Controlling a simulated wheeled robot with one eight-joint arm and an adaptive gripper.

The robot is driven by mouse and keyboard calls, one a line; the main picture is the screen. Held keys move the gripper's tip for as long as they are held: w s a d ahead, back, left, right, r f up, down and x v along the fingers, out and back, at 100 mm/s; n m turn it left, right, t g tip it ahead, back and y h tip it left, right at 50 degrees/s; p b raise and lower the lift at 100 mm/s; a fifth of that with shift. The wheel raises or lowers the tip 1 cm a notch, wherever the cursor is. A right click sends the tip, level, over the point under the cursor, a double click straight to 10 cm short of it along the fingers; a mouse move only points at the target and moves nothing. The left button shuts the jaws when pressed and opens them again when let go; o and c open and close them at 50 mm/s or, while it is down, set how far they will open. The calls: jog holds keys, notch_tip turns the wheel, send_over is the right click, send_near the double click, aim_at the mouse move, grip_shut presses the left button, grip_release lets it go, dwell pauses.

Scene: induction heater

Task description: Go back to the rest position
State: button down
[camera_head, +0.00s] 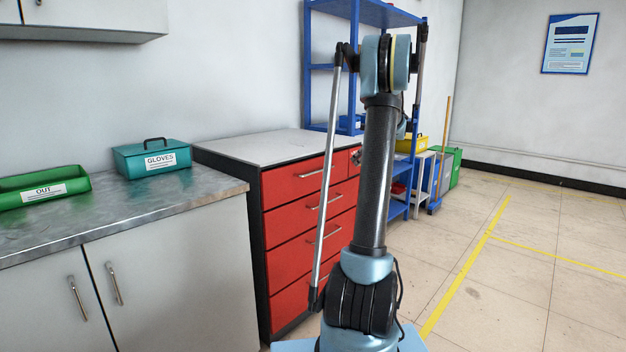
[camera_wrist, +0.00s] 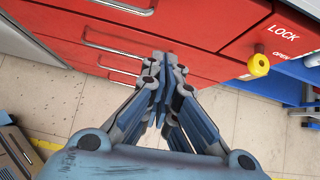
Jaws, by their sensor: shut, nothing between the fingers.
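My gripper (camera_wrist: 165,85) shows in the wrist view with its fingertips together and nothing between them. It points at the front of the red drawer cabinet (camera_wrist: 200,20), and I cannot tell how far off it is. The red cabinet also shows in the head view (camera_head: 300,185), with its drawers closed. In the head view my arm stands upright in front of the cabinet, and my gripper cannot be made out there.
A yellow knob (camera_wrist: 258,66) sits by the LOCK and OPEN labels on the cabinet. A teal GLOVES box (camera_head: 152,160) and a green OUT tray (camera_head: 45,188) stand on the metal counter (camera_head: 120,212). Blue shelves (camera_head: 318,50) stand behind. The floor (camera_head: 500,300) at right is clear.

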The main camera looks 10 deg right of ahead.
jog(key=s+a+n+g+h, duration=0.1)
jog(key=s+a+n+g, duration=0.1)
jog(key=s+a+n, duration=1)
jog(key=s+a+n+g+h, duration=0.15)
jog(key=s+a, duration=0.55)
jog(key=s, duration=1)
jog(key=s+f+n+h, duration=0.1)
jog(key=s+f+n, duration=0.3)
jog(key=s, duration=0.4)
jog(key=s+a+f+n+h, duration=0.1)
jog(key=s+f+n, duration=0.4)
jog(key=s, duration=0.4)
jog(key=s+a+f+n+g+h, duration=0.1)
jog(key=s+f+n, duration=0.4)
jog(key=s, duration=0.3)
jog(key=shift+s+f, duration=0.4)
jog(key=shift+f, duration=0.4)
jog(key=shift+w+f, duration=0.2)
jog(key=shift+w, duration=0.25)
